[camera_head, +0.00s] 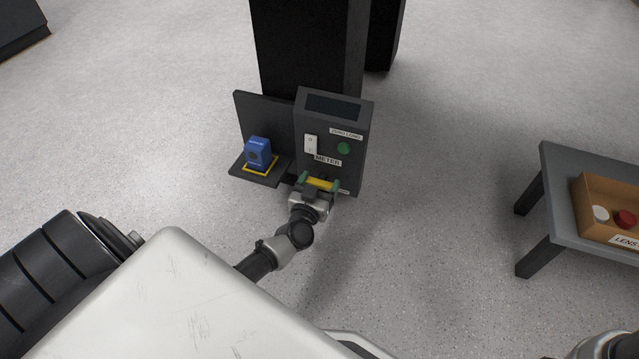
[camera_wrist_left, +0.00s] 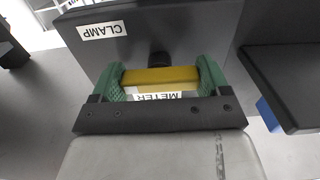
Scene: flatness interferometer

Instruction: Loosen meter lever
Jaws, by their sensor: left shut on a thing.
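The meter (camera_head: 343,125) is a dark grey box with a dark screen, a white rocker switch, a green round button and a METER label. A yellow lever (camera_head: 320,184) is at its lower front. My left gripper (camera_head: 318,186) is shut on the lever, with its green fingers at both ends of it. In the left wrist view the yellow lever (camera_wrist_left: 160,77) lies between the green fingers of my left gripper (camera_wrist_left: 163,82). A dark knob shows behind it, and a CLAMP label (camera_wrist_left: 102,30) is on the box face.
A blue block-like device (camera_head: 257,151) stands on a dark shelf (camera_head: 240,172) with a yellow outline, left of the meter. A dark column (camera_head: 305,45) rises behind. A grey table (camera_head: 552,180) with a cardboard box (camera_head: 588,212) is at right. The floor between is clear.

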